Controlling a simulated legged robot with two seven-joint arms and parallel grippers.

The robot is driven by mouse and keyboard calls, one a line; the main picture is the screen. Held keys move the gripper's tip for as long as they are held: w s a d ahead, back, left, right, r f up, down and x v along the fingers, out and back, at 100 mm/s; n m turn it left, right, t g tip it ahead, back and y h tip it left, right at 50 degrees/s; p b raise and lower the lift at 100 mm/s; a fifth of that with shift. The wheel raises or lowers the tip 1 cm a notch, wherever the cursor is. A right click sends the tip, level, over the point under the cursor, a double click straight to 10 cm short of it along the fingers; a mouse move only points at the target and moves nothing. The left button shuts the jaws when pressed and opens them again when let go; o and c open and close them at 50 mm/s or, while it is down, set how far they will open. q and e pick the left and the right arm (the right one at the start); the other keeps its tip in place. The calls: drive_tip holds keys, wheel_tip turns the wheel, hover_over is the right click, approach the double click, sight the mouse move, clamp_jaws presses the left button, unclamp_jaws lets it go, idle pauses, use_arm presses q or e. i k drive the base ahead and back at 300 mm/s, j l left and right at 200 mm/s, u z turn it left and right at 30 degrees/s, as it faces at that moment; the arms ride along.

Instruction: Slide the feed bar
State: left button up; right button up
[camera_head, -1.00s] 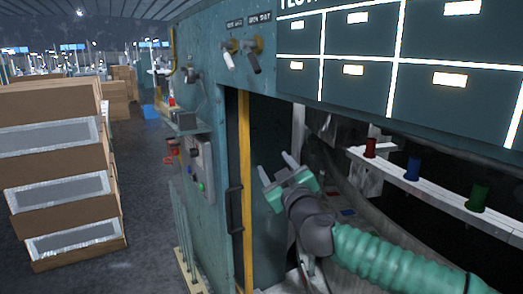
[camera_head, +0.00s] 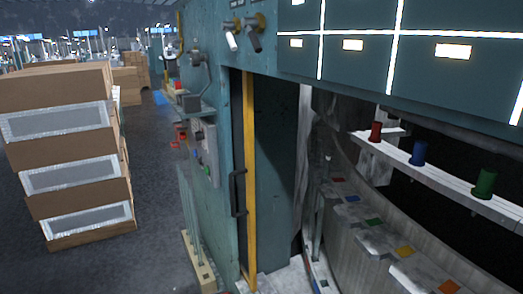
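Neither of my grippers shows in the head view. A white bar (camera_head: 450,185) runs across the machine's open bay at the right; I cannot tell for sure whether it is the feed bar. A red peg (camera_head: 376,132), a blue peg (camera_head: 419,153) and a green peg (camera_head: 484,184) stand upright on it, spaced apart. Below it, a curved grey row of blocks (camera_head: 376,243) carries small coloured squares on top. Thin clear tubes (camera_head: 318,222) stand upright at the left of that row.
A teal machine cabinet (camera_head: 222,150) fills the middle, with a yellow vertical strip (camera_head: 249,180) and a dark door handle (camera_head: 237,192). A wooden rack (camera_head: 200,272) of tubes stands on the floor by it. Stacked boxes (camera_head: 65,150) stand at left. Dark floor between is clear.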

sight(508, 153)
drive_tip(key=z, duration=1.6)
drive_tip(key=k+l, duration=0.15)
drive_tip(key=l, duration=0.15)
drive_tip(key=k+l+u, duration=0.1)
drive_tip(key=l, duration=0.25)
drive_tip(key=i+j, duration=0.1)
drive_tip(key=j, duration=0.15)
drive_tip(key=i+j, duration=0.1)
drive_tip(key=j, duration=0.2)
